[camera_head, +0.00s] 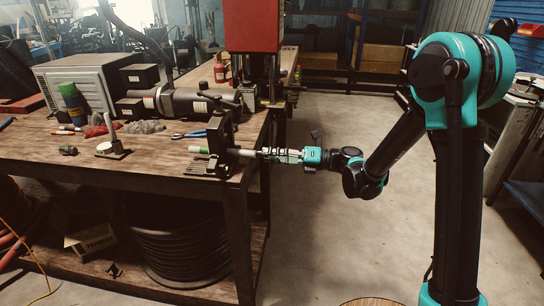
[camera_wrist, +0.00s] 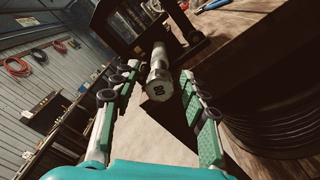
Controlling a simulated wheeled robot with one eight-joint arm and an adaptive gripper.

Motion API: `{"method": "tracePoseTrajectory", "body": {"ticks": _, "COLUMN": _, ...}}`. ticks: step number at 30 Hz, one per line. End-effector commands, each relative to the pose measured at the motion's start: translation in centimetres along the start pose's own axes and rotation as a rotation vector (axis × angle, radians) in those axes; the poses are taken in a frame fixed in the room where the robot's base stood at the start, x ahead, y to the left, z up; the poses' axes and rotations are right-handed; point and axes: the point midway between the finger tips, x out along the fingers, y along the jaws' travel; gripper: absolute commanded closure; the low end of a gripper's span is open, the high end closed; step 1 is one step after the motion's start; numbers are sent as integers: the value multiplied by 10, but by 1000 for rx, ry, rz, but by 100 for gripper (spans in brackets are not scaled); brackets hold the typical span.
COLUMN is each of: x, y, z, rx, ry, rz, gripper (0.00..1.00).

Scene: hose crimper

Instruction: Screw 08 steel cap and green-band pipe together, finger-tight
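The green-band pipe (camera_head: 199,149) lies level through a dark vise (camera_head: 222,146) at the table's right edge, its green end sticking out to the left. The 08 steel cap (camera_wrist: 159,84) faces the wrist camera, its end marked with digits that look upside down. It appears in line with the pipe, on its right end; how far it is threaded cannot be seen. My gripper (camera_wrist: 158,78) is open, with one finger on each side of the cap and a visible gap to both. In the head view my gripper (camera_head: 270,154) points left at the cap end.
The wooden workbench (camera_head: 130,172) holds blue-handled pliers (camera_head: 190,134), a green-topped bottle (camera_head: 73,102) and a motor-like machine (camera_head: 186,100). A red press (camera_head: 252,27) stands behind. A black hose coil (camera_head: 180,240) sits on the lower shelf.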

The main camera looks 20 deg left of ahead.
Motion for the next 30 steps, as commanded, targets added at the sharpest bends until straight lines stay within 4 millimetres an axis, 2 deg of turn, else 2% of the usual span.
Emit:
{"method": "tracePoseTrajectory", "body": {"ticks": 9, "x": -1, "y": 0, "z": 0, "rx": -2, "ry": 0, "rz": 0, "gripper": 51}}
{"method": "tracePoseTrajectory", "body": {"ticks": 13, "x": -11, "y": 0, "z": 1, "rx": -2, "ry": -2, "rz": -1, "gripper": 51}}
{"method": "tracePoseTrajectory", "body": {"ticks": 17, "x": -33, "y": -1, "z": 1, "rx": -2, "ry": -4, "rz": -3, "gripper": 51}}
{"method": "tracePoseTrajectory", "body": {"ticks": 24, "x": -82, "y": -1, "z": 1, "rx": -2, "ry": -4, "rz": -3, "gripper": 51}}
{"method": "tracePoseTrajectory", "body": {"ticks": 30, "x": -110, "y": -1, "z": 0, "rx": -1, "ry": -2, "rz": -1, "gripper": 51}}
